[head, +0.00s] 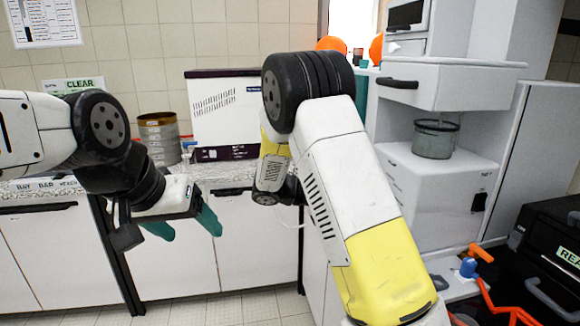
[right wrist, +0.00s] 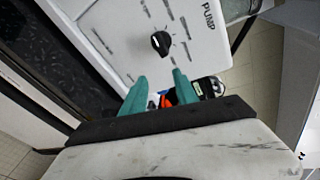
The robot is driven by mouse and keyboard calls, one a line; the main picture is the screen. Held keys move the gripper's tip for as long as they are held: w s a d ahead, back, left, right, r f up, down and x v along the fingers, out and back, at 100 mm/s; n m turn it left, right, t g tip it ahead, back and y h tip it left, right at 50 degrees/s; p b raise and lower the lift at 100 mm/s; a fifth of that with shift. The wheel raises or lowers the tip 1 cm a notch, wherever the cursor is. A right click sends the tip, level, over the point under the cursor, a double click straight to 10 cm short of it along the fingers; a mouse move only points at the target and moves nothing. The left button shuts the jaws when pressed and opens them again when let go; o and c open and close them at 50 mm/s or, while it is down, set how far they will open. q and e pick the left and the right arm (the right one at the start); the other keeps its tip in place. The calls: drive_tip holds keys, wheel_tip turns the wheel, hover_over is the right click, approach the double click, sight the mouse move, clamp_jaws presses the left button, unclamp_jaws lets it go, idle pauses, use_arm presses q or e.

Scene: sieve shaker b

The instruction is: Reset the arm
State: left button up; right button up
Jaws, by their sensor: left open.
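My left gripper (head: 183,226) is in the head view in front of the lower cabinets. Its two teal fingers are apart, with nothing between them. My right arm (head: 345,170) rises from the bottom right, bends at a black joint, and its forearm points away and down. Its gripper is hidden in the head view. In the right wrist view my right gripper (right wrist: 159,90) shows two teal fingers apart, with nothing visibly held. Beyond them is a white panel marked PUMP with a black knob (right wrist: 160,43); I cannot tell how far away it is.
A stack of brass-coloured sieves (head: 160,140) and a white box-shaped device (head: 228,108) stand on the back counter. At right, a grey-green pot (head: 434,141) stands on a white machine (head: 435,190). A black case (head: 545,245) is at lower right. Floor shows at lower left.

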drive_tip(key=s+m+g+y, duration=0.1)
drive_tip(key=s+m+y, duration=0.9)
drive_tip(key=s+m, duration=0.35)
drive_tip(key=s+a+r+m+t+y, duration=0.6)
drive_tip(key=s+a+r+m+y, duration=0.1)
drive_tip(key=m, duration=1.2)
wheel_tip(320, 180, up, 2)
drive_tip(key=shift+s+a+t+y, duration=0.3)
drive_tip(key=shift+s+a, duration=0.3)
drive_tip(key=shift+s, duration=0.15)
